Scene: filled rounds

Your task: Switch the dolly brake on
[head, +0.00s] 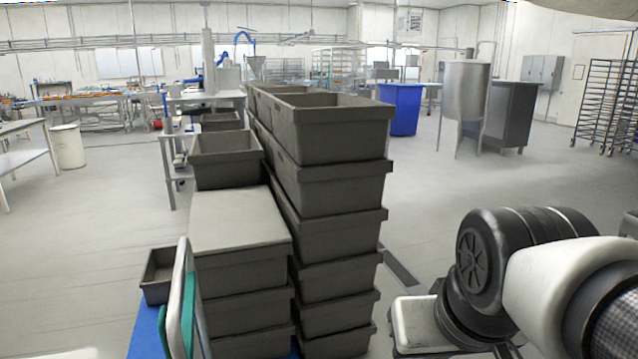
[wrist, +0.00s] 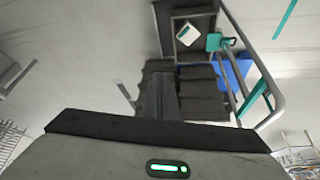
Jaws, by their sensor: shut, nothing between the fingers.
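The dolly shows in part at the lower left of the head view, with a blue deck (head: 146,335), a pale handle frame (head: 177,300) and a teal piece (head: 190,312). In the wrist view, the blue deck (wrist: 238,72) and the curved handle rail (wrist: 272,112) are at the right. A small teal part (wrist: 214,42) sits by the rail; I cannot tell if it is the brake. No brake setting can be read. My gripper (wrist: 163,80) is shut and empty, apart from the rail in the wrist view. Its fingers are outside the head view.
Tall stacks of dark grey crates (head: 325,190) stand in the middle, beside a lower stack with a flat pale top (head: 238,218). A crate (wrist: 175,48) holds a white item (wrist: 188,34). A blue bin (head: 405,110) and a steel tank (head: 466,90) stand behind. Floor at right is mostly clear.

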